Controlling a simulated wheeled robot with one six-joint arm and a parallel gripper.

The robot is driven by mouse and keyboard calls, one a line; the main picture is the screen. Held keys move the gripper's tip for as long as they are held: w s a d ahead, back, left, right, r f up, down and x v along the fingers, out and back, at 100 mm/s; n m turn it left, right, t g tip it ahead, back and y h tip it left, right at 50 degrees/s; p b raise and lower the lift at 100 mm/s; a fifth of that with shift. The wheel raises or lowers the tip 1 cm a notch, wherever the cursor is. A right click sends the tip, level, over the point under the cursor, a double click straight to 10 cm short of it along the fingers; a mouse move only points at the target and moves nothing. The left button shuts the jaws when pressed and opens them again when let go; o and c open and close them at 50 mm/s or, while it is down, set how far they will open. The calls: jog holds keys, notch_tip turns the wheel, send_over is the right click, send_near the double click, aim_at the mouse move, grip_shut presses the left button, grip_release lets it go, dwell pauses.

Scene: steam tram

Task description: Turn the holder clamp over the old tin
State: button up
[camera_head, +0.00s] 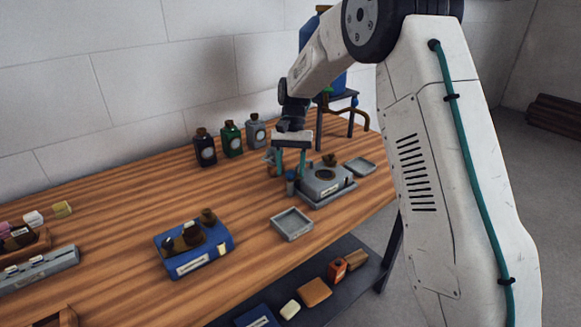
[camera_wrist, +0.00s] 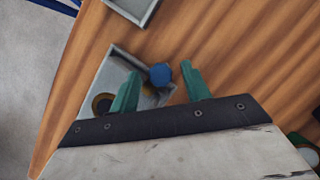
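The grey holder (camera_head: 326,187) stands near the right end of the bench with a dark, brass-coloured round piece (camera_head: 329,160) on top; I cannot tell whether this is the old tin. A blue knob (camera_head: 291,182) stands at its left side, perhaps part of the clamp. My gripper (camera_head: 291,174) points down over the knob, its teal fingers apart. In the wrist view the blue knob (camera_wrist: 160,75) shows between the open fingertips (camera_wrist: 160,68); contact is not visible. The round brass-rimmed piece (camera_wrist: 102,103) is partly hidden behind the left finger, and my gripper body hides more of the holder (camera_wrist: 118,68).
A grey square tray (camera_head: 292,223) lies in front of the holder, another (camera_head: 360,166) behind it. Several bottles (camera_head: 231,139) stand by the wall. A blue box (camera_head: 194,249) with dark parts is at left. A stand (camera_head: 345,98) is behind my gripper. Bare wood lies between.

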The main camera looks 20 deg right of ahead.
jog(key=v, duration=0.7)
jog(key=shift+w+r, duration=0.15)
jog(key=shift+r, duration=0.2)
jog(key=shift+d, duration=0.1)
